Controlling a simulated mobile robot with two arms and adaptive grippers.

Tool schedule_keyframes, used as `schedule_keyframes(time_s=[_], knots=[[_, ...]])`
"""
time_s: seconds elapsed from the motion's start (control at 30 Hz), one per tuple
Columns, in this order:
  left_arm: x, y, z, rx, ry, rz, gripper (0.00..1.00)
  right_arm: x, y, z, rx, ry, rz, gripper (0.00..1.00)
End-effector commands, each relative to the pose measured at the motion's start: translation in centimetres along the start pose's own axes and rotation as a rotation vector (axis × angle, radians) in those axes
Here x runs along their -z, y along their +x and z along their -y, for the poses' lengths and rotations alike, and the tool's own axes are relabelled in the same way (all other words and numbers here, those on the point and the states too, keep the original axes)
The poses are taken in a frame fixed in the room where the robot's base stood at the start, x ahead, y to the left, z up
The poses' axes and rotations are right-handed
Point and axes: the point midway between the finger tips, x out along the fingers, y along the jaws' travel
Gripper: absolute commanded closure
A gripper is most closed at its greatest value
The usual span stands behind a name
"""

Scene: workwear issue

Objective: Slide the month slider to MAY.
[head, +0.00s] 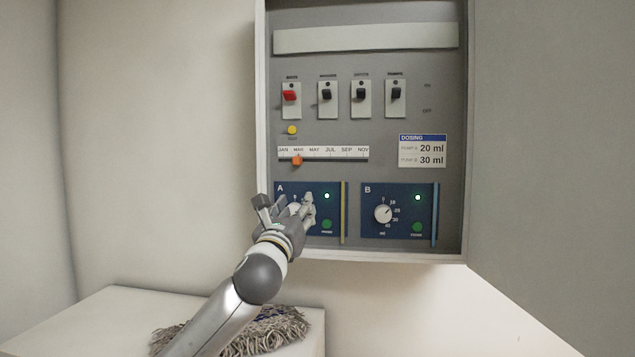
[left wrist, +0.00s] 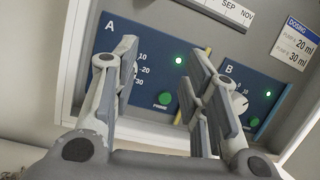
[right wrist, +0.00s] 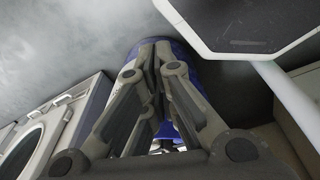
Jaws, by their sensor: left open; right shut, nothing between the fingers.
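The month slider has an orange knob (head: 297,160) below MAR on a white month scale (head: 340,152) that reads JAN, MAR, MAY, JUL, SEP, NOV. In the left wrist view only the SEP–NOV end of the scale (left wrist: 233,12) shows; the knob is out of that view. My left gripper (head: 285,201) is open with nothing between its fingers. It is below the knob, in front of the blue panel A (head: 334,212), and partly hides its dial. My right gripper (right wrist: 156,55) is shut and empty, away from the cabinet; it shows only in the right wrist view.
The cabinet (head: 262,120) has a raised rim and an open door (head: 550,140) at right. A red switch (head: 290,96), several black switches and a yellow button (head: 292,130) sit above the scale. Panel B (head: 400,226) is beside panel A. A mop head (head: 275,330) lies below.

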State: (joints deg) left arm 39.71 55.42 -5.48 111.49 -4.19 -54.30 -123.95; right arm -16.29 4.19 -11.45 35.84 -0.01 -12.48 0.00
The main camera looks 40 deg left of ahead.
Motion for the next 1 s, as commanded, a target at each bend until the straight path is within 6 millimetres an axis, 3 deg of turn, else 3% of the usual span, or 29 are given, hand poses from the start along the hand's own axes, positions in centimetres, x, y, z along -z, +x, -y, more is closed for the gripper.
schedule_keyframes(time_s=[0.1,0.2,0.37,0.53,0.8,1.0], knots=[[-3.5,0.4,-1.6,-0.019,0.119,0.079,0.59,0.3,1.1,-0.5,-0.006,-0.002,-0.005,1.00],[-4.8,0.7,-2.0,-0.026,0.161,0.103,0.59,-0.1,1.0,-0.8,-0.009,-0.004,0.001,1.00],[-5.5,2.3,-2.0,-0.028,0.165,0.104,0.59,-2.0,-0.2,-0.6,-0.007,-0.004,0.028,1.00],[-5.8,5.3,-2.0,-0.027,0.161,0.101,0.59,-3.1,-2.0,-0.4,-0.004,-0.004,0.048,1.00],[-6.1,9.5,-2.1,-0.026,0.161,0.101,0.59,-1.4,-4.0,-0.5,-0.004,-0.004,0.026,1.00],[-6.1,11.0,-2.1,-0.025,0.163,0.102,0.59,-0.3,-4.7,-0.1,-0.001,-0.002,0.011,1.00]])
